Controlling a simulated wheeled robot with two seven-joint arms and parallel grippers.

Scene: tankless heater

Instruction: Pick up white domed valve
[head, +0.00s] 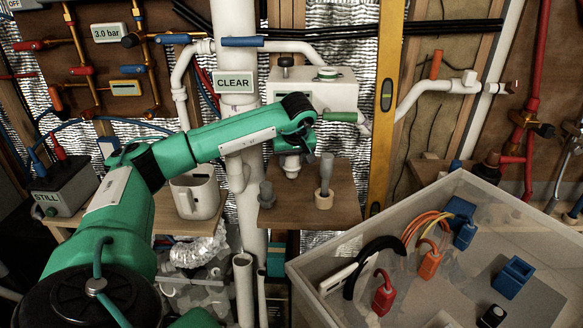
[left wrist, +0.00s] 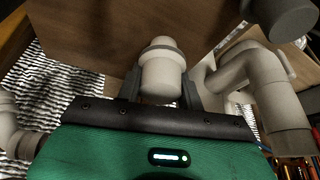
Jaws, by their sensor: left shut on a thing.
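A white rounded, collared fitting, which looks like the white domed valve (head: 291,167), is at the small wooden shelf below the white heater box. In the left wrist view the valve (left wrist: 161,72) is between the two dark fingers, its collar against the wooden board. My left gripper (head: 297,150) reaches in from the left and is shut on this valve. The arm's end hides part of it in the head view, and I cannot tell whether it is clear of the shelf. My right gripper is not in view.
The wooden shelf (head: 335,206) also holds a grey fitting (head: 266,194) and a grey upright piece (head: 326,176). A white vertical pipe (head: 233,25) stands close behind the arm. A yellow level (head: 387,97) is to the right. A bin (head: 330,308) with connectors is at front right.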

